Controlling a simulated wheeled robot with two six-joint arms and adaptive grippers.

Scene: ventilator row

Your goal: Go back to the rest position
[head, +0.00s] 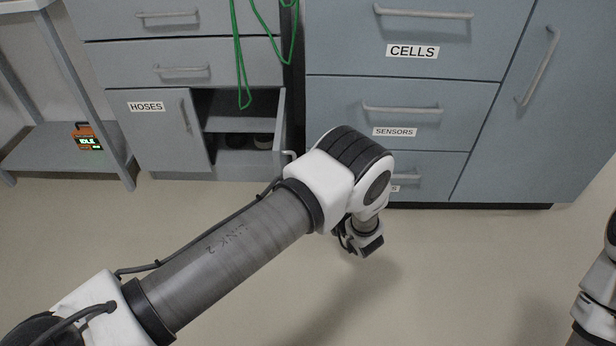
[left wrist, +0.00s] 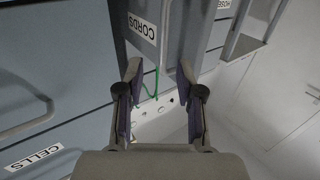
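My left arm (head: 235,245) reaches in from the lower left over the floor, its elbow bent in front of the drawers. In the left wrist view my left gripper (left wrist: 158,68) has its two fingers spread apart with nothing held between them. In the head view the arm's far end points down above the floor, and its fingers are not clear there. A part of my right arm (head: 597,285) shows at the right edge; its gripper is out of view.
Blue-grey drawers labelled CELLS (head: 440,22) and SENSORS (head: 430,118) stand ahead. Left of them, a cabinet door labelled HOSES (head: 160,125) adjoins an open compartment (head: 240,108). Green cords (head: 238,60) hang above it. An orange device reading IDLE (head: 88,138) sits on a shelf (head: 55,150).

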